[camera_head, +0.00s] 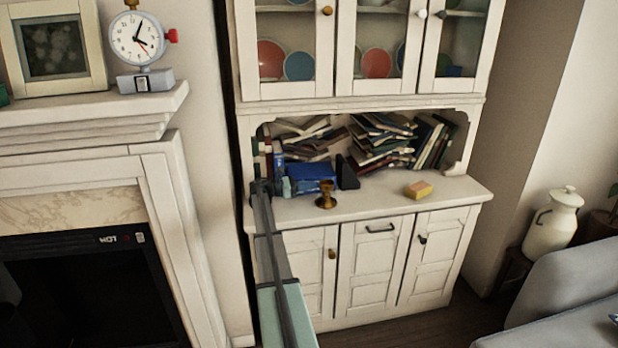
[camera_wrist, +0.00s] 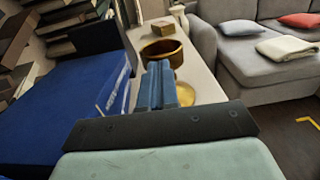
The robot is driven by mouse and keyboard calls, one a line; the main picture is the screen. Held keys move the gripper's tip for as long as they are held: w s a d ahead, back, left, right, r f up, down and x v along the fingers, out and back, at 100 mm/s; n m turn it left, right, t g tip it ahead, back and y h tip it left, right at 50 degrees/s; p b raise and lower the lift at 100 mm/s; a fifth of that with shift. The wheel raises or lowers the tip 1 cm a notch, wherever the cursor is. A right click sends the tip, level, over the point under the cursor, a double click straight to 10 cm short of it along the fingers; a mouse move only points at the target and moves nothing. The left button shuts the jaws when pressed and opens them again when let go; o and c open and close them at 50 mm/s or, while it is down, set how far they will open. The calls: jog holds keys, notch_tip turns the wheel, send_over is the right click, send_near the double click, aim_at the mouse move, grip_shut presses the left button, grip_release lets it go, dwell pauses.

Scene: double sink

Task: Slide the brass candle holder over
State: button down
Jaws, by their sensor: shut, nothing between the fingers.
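The brass candle holder (camera_head: 326,197) stands upright on the cabinet's counter, in front of a blue box. In the wrist view the candle holder (camera_wrist: 163,51) is straight ahead of my fingers, which hide part of its stem and base. My gripper (camera_head: 288,187) is at the left end of the counter, to the left of the candle holder. Its blue fingers (camera_wrist: 160,86) are together with nothing between them. In the head view a gap shows between fingers and holder; I cannot tell from the wrist view whether they touch.
A blue box (camera_head: 311,177) stands just behind, close to the left of my fingers in the wrist view. A black bookend (camera_head: 347,173) and piled books (camera_head: 382,140) are at the back. A yellow block (camera_head: 418,189) lies farther right, with clear counter between it and the holder.

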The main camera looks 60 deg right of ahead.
jog(key=shift+f, duration=0.45)
jog(key=shift+s+d, duration=0.35)
jog(key=x, duration=2)
jog(key=shift+w, duration=0.1)
jog(key=shift+w, duration=0.1)
jog(key=shift+w+a+r, duration=0.1)
jog(key=shift+w+a, duration=0.3)
notch_tip(320, 180, up, 10)
jog(key=x, duration=2.1)
jog(key=shift+d, duration=0.15)
